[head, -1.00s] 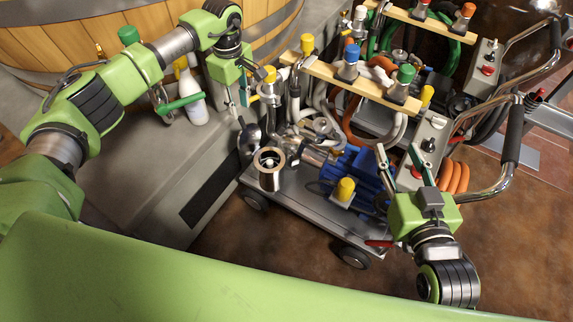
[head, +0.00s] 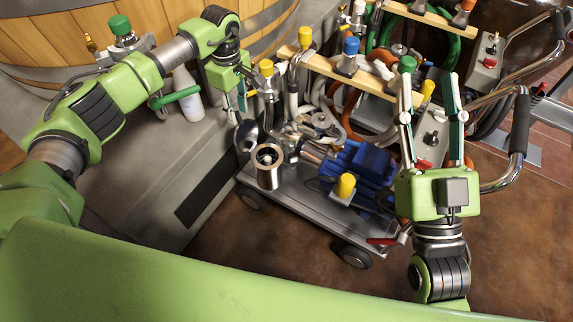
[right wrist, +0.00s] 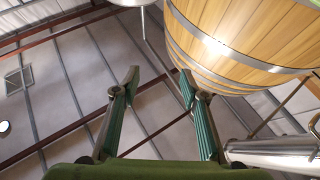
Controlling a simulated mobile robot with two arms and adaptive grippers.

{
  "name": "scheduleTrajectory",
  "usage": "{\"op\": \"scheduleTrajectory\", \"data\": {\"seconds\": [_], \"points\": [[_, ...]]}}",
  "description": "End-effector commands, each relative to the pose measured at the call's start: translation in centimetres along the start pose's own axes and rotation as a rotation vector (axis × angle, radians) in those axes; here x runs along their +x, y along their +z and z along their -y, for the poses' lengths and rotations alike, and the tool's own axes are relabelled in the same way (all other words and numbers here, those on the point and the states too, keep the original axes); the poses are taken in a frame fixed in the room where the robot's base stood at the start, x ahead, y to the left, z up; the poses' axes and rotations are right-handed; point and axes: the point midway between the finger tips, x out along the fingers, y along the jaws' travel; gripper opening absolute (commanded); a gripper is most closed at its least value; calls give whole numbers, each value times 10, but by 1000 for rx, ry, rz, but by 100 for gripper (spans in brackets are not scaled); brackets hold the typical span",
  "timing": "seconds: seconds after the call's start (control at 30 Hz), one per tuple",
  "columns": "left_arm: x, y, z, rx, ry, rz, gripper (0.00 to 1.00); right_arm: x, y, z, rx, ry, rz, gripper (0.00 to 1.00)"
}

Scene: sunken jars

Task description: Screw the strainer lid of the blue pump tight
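The blue pump (head: 365,165) sits on a low wheeled trolley (head: 300,205). A steel strainer cup (head: 268,168) stands upright left of the pump, its round top facing up. I cannot tell whether the ring at its top is a lid, or how tight it is. My right gripper (head: 430,95) is raised right of the pump with its fingers spread and nothing between them. In the right wrist view its fingers (right wrist: 160,82) are apart and empty, pointing upward. My left gripper (head: 235,103) hangs above and left of the strainer, its fingers apart and seemingly empty.
A wooden rack with coloured caps (head: 350,72) stands behind the pump, with hoses below. A control box and a bent steel handle (head: 500,180) are at the right. A white bottle (head: 187,92) stands on the grey ledge by the wooden vat. Brown floor is open in front.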

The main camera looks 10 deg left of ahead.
Motion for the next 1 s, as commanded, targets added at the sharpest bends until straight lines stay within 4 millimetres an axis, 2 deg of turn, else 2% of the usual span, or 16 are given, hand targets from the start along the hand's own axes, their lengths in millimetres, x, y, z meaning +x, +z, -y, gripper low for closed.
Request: {"op": "scheduleTrajectory", "data": {"seconds": [1.0], "points": [[15, 0, 0, 0, 0, 1, 28, -6, -44, 4, 10, -9, -216, 40]]}}
